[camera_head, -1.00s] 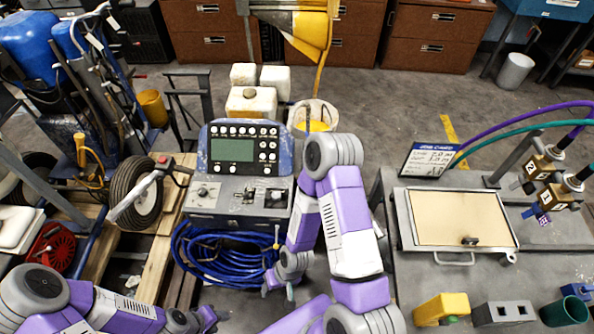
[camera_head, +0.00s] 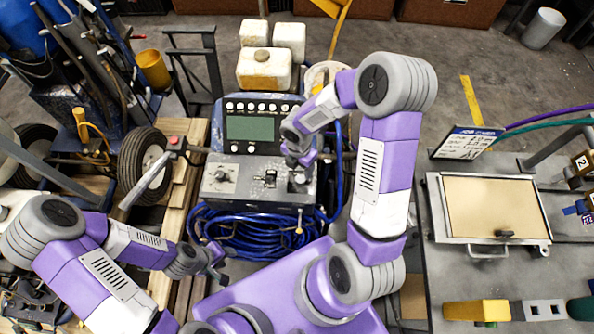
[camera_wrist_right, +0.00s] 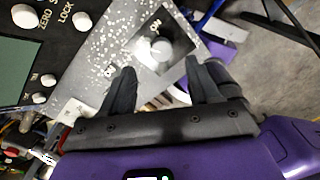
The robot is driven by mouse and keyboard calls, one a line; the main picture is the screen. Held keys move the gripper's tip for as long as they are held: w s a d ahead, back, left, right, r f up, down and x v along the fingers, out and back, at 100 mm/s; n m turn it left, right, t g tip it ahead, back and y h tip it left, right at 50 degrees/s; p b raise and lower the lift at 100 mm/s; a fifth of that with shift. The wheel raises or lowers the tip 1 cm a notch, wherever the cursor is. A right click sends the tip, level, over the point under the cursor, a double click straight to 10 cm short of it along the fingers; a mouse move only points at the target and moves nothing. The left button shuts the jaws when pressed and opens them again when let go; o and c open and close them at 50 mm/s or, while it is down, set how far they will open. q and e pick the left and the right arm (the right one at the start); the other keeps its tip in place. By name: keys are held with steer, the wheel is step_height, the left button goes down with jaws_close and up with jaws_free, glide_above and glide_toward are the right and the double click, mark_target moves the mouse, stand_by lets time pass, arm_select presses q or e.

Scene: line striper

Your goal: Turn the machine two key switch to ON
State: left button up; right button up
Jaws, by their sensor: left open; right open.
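The control box has a grey lower panel (camera_head: 240,183) with several switches, under a blue-framed console with a green screen (camera_head: 251,128). In the right wrist view a round silver knob (camera_wrist_right: 157,47) sits on a dark square plate marked ON, with another ON label on the speckled panel. Which machine the knob belongs to cannot be read. My right gripper (camera_head: 301,160) is over the right end of the panel and partly hides the switch there. Its fingers (camera_wrist_right: 160,70) are open, just short of the knob and apart from it. My left gripper (camera_head: 216,262) is open and empty, low in front of the box.
A blue hose coil (camera_head: 245,232) lies below the box. A wheeled cart with a black tyre (camera_head: 143,168) stands to the left on wooden planks. White jugs (camera_head: 263,70) stand behind. A grey table with a tan-topped tray (camera_head: 497,207) is to the right.

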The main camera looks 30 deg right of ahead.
mark_target(300, 179)
steer(key=f, duration=0.2)
steer(key=f+b, duration=0.1)
steer(key=f, duration=0.3)
steer(key=shift+s+f+b, duration=0.25)
steer(key=shift+f+b, duration=0.05)
steer(key=shift+b, duration=0.1)
steer(key=c, duration=1)
steer(key=shift+c, duration=0.2)
steer(key=m+b, duration=0.2)
steer(key=m, duration=0.4)
steer(key=m+b, duration=0.2)
steer(key=m, duration=0.4)
steer(key=shift+b, duration=0.3)
